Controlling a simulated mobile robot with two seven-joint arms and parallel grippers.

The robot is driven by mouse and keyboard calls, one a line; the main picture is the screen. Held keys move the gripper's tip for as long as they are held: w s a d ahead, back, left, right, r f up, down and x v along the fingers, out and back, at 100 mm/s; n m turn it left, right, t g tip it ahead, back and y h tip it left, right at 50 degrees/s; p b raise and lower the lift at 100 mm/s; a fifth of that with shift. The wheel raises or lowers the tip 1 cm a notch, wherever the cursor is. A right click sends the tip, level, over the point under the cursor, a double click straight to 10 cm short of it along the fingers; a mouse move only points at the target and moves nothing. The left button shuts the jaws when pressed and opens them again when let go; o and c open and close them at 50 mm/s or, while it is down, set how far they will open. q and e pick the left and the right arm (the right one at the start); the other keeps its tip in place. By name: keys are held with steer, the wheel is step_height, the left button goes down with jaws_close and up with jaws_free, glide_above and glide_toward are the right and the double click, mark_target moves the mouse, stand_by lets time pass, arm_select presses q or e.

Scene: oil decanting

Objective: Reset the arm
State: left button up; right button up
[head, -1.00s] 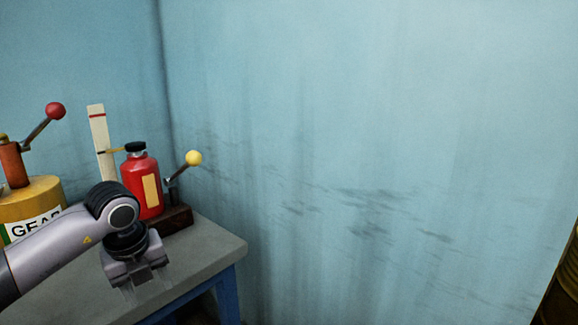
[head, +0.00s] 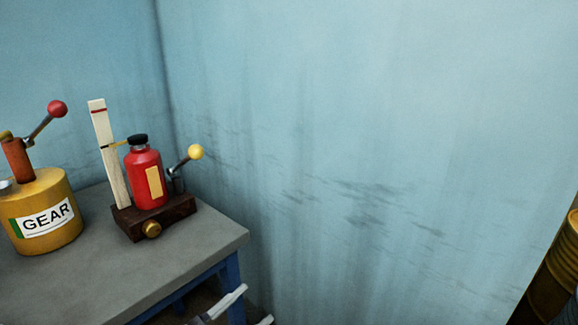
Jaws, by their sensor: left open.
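My left gripper (head: 249,308) shows only as pale fingertips at the bottom edge of the head view, in front of the table's right leg. The fingers are spread apart with nothing seen between them. The rest of this arm is below the picture. My right gripper is not in view. The gripper is apart from the red bottle (head: 147,178), which stands upright on a dark wooden base (head: 165,217) on the table.
A grey-topped table (head: 100,275) with blue legs stands at left. On it are a yellow can labelled GEAR (head: 45,215) with a red-knobbed lever (head: 57,108), a striped upright board (head: 104,140) and a yellow-knobbed lever (head: 195,152). A yellow barrel (head: 560,262) stands far right.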

arm_select(q)
steer(key=s+a+f+n+g+y+p, duration=0.1)
steer(key=s+a+f+n+y, duration=0.5)
steer(key=f, duration=0.3)
steer(key=s+a+f+n+g+y+p, duration=0.1)
steer(key=s+a+f+n+g+y, duration=0.1)
steer(key=s+a+f+n+y, duration=0.5)
step_height(320, 180, down, 4)
steer(key=shift+s+r+n+g+p, duration=0.25)
steer(key=shift+s+n+p, duration=0.2)
steer(key=shift+s, duration=0.3)
